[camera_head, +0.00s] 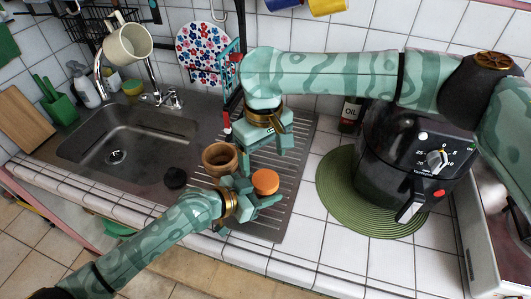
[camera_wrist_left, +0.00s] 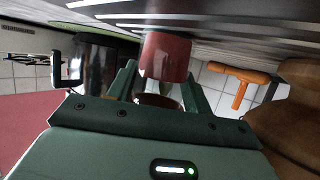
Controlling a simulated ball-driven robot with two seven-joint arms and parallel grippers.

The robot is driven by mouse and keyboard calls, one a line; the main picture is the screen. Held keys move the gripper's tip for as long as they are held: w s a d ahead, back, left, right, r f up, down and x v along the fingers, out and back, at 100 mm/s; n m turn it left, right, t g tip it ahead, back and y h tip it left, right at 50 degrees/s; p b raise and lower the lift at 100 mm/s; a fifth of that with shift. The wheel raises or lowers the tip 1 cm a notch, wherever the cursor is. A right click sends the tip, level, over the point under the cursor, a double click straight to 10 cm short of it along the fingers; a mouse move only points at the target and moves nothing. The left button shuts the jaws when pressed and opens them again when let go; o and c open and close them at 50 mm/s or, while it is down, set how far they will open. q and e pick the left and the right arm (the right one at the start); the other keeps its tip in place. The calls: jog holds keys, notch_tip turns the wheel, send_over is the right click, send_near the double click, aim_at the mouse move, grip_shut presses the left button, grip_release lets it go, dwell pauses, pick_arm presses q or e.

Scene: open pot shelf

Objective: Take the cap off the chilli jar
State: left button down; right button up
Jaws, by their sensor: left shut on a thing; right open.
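The chilli jar stands over the ribbed drainboard, its orange cap (camera_head: 266,181) uppermost in the head view. My left gripper (camera_head: 251,188) is at the jar's side, shut on its body below the cap. In the left wrist view a reddish jar body (camera_wrist_left: 165,57) shows between the two green fingers of the left gripper (camera_wrist_left: 163,88). The cap cannot be made out there. In the head view the jar's body is mostly hidden by the cap and fingers. My right gripper (camera_head: 284,143) is open and empty, behind the cap and apart from it.
A wooden mug (camera_head: 220,158) stands close left of my left gripper. A small dark round thing (camera_head: 175,178) lies by the sink (camera_head: 115,157). The drainboard (camera_head: 281,216) is clear in front. A black air fryer (camera_head: 405,160) stands on a green mat (camera_head: 335,200) at right.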

aim_at(265, 179)
jog(key=m, duration=0.6)
jog(key=shift+m, duration=0.4)
jog(key=m, duration=0.5)
jog(key=shift+w+d, duration=0.1)
jog(key=m, duration=0.3)
jog(key=shift+f+m, duration=0.1)
jog(key=shift+m, duration=0.2)
notch_tip(265, 179, down, 8)
jog(key=shift+w+d+r, duration=0.1)
jog(key=c, duration=1)
jog(key=o, duration=1.1)
jog(key=shift+r, duration=0.15)
